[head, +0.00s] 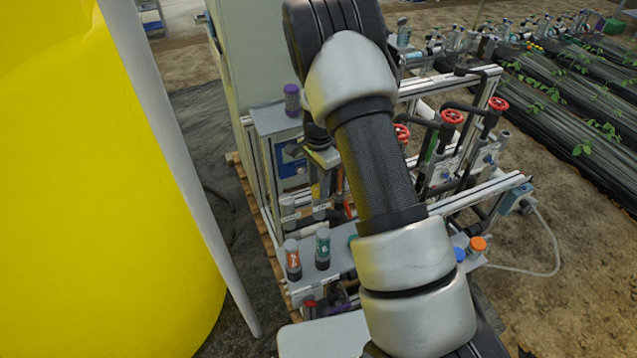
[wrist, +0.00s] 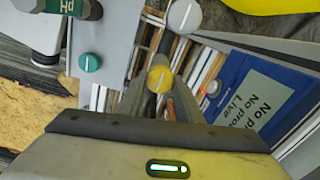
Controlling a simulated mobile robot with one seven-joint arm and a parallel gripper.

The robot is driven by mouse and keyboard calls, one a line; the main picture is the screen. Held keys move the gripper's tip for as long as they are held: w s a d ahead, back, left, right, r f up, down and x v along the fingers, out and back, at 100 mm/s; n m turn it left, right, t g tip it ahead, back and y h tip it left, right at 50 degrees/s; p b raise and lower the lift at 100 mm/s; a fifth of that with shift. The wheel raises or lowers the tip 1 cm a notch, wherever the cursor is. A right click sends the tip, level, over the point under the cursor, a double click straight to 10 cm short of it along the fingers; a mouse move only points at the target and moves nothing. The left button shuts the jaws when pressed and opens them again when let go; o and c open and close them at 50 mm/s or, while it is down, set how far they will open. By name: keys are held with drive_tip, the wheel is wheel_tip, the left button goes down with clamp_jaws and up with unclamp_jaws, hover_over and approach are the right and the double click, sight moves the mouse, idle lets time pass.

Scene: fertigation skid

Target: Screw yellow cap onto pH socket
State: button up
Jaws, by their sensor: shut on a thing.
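The yellow cap (wrist: 160,80) sits between the fingers of my gripper (wrist: 159,92) in the wrist view, its round top with a white line facing the camera. My gripper is shut on it. In the head view my gripper (head: 320,160) hangs below my wrist, partly hidden by my arm, and I cannot make out the cap clearly there. The pH socket itself I cannot make out with certainty. I cannot tell whether the cap touches anything below it.
A green cap (wrist: 90,62) and a grey cap (wrist: 184,16) are near the yellow one. A blue sign (wrist: 250,100) lies to the right. Orange-labelled (head: 293,262) and green-labelled (head: 323,250) cylinders stand on the skid. A big yellow tank (head: 90,200) fills the left; red-handled valves (head: 452,117) stand right.

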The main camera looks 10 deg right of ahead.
drive_tip(key=shift+r+m+p, duration=0.1)
drive_tip(key=shift+m+p, duration=0.25)
drive_tip(key=shift+m, duration=1.15)
drive_tip(key=shift+m+p, duration=0.5)
drive_tip(key=shift+m, duration=0.8)
drive_tip(key=o, duration=1)
